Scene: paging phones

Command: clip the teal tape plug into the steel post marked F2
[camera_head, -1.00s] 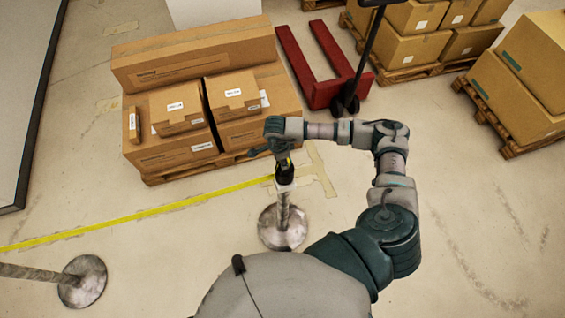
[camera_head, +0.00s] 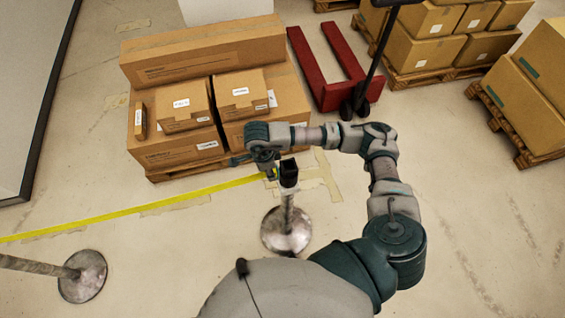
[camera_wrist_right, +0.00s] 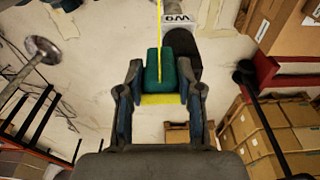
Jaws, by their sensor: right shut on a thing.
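My right gripper (camera_head: 270,174) is shut on the teal tape plug (camera_wrist_right: 161,72), which sits between both fingers in the right wrist view. Yellow tape runs up over the plug. A steel post (camera_head: 287,215) with a black head (camera_head: 288,172) stands on a round base, just right of my gripper in the head view. The black head also shows in the right wrist view (camera_wrist_right: 184,46), partly behind the plug. A small gap seems to separate them. A white label (camera_wrist_right: 178,18) there reads like W9; I cannot make out F2. My left gripper is out of view.
Another post base (camera_head: 82,276) lies at lower left. The yellow tape (camera_head: 130,213) stretches left from my gripper. Stacked cartons (camera_head: 205,100) stand on a pallet behind. A red pallet jack (camera_head: 335,75) is at the back.

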